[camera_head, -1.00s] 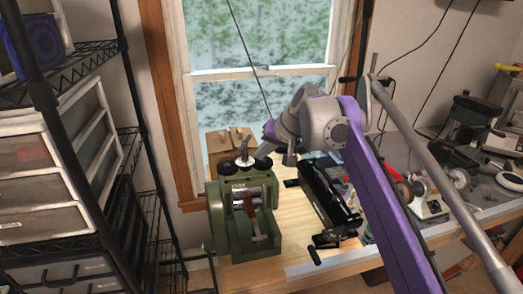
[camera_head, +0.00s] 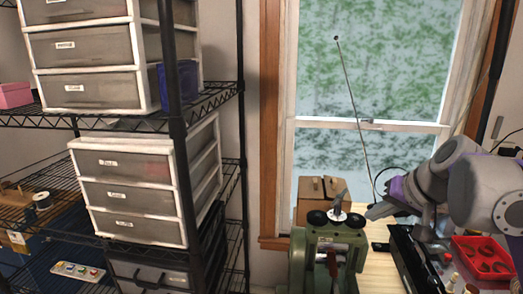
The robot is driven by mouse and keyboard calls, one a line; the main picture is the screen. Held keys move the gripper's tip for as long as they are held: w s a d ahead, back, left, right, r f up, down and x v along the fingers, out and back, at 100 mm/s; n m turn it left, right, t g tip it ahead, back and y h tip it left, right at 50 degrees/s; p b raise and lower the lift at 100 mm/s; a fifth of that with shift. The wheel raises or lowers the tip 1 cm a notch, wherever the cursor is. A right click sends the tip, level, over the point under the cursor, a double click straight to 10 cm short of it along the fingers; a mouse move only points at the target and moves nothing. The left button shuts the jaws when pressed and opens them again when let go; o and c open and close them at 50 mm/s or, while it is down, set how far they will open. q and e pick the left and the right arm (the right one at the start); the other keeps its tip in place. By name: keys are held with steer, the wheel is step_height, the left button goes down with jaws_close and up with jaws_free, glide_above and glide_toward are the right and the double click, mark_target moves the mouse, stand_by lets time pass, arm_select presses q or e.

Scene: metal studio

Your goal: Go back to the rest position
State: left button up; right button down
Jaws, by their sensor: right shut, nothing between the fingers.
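My right gripper (camera_head: 376,210) is at the right, in front of the window. Its fingers are shut and empty, pointing left and slightly down. It is close to the top of a green machine (camera_head: 318,262) on the wooden workbench (camera_head: 380,272); I cannot tell whether they touch. My right arm comes in from the right edge with grey and purple links, bent at the joint. My left gripper is out of view.
A black wire shelf (camera_head: 178,130) with drawer units (camera_head: 138,190) fills the left. A red tray (camera_head: 483,258) lies on the bench at the right. The window (camera_head: 365,85) is behind.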

steer(key=s+a+f+n, duration=0.1)
steer(key=s+a+f, duration=0.2)
steer(key=s+f, duration=0.3)
steer(key=s+a+f+n+g+h, duration=0.1)
steer(key=s+a+f, duration=0.3)
steer(key=f, duration=1.1)
steer(key=s+a+f+n+h, duration=0.1)
steer(key=s+a+f+n, duration=0.2)
steer(key=s+f, duration=0.6)
step_height(320, 180, down, 3)
steer(key=shift+a+r+g, duration=0.15)
steer(key=shift+a+g, duration=0.15)
steer(key=shift+a, duration=0.3)
